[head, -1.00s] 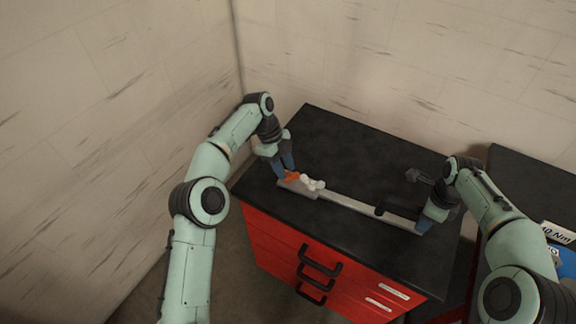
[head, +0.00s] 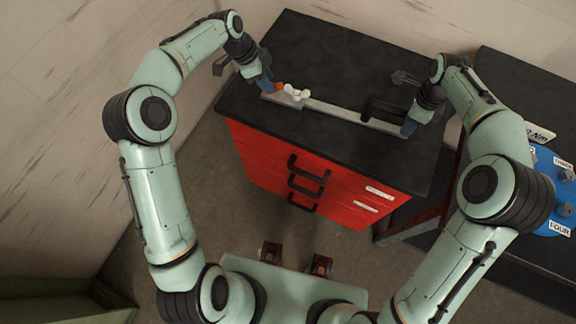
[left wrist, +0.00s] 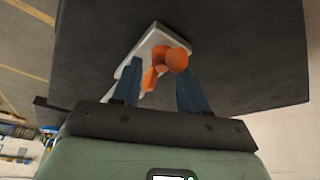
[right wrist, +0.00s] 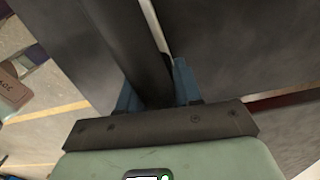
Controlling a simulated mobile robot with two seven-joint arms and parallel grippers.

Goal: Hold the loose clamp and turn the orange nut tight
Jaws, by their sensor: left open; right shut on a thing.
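An orange nut (head: 279,87) with white lobed parts (head: 297,93) beside it sits at the left end of a long pale grey bar (head: 335,112) on the black cabinet top. My left gripper (head: 266,86) is at that end. In the left wrist view its blue fingers (left wrist: 160,84) are apart, with the orange nut (left wrist: 176,60) just ahead of and between them. My right gripper (head: 408,129) is at the bar's right end. In the right wrist view its fingers (right wrist: 156,88) close on a dark bar-like part (right wrist: 142,60), seemingly the clamp; its far shape is unclear.
A black handle-like piece (head: 385,108) stands near the bar's right end. The red drawer cabinet (head: 260,150) has black handles on its front. A second dark bench (head: 520,90) with a blue round board (head: 548,190) is at the right. The cabinet top behind the bar is clear.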

